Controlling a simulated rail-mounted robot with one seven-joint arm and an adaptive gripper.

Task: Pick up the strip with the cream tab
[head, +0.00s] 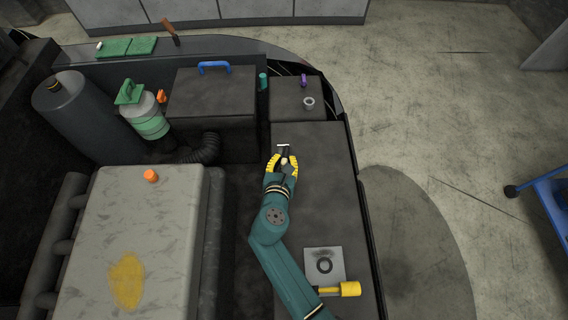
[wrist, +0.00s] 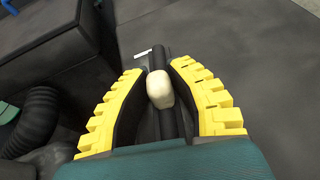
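The strip is dark and narrow with a white end piece (wrist: 143,53). Its rounded cream tab (wrist: 160,89) shows in the middle of the wrist view. In the head view the strip (head: 284,151) lies on the dark flat top right of centre. My gripper (wrist: 161,68) has yellow ribbed fingers with dark inner pads, one on each side of the tab. The fingers are apart, with a gap to the tab on the left; contact on the right cannot be told. In the head view my gripper (head: 281,158) is over the near part of the strip.
A dark box with a blue handle (head: 214,67) stands left of my gripper. A grey ring (head: 309,103) and a purple piece (head: 303,80) lie beyond it. A plate with a ring (head: 340,258) and a yellow-handled tool (head: 349,289) are near my arm. The dark top right of my gripper is clear.

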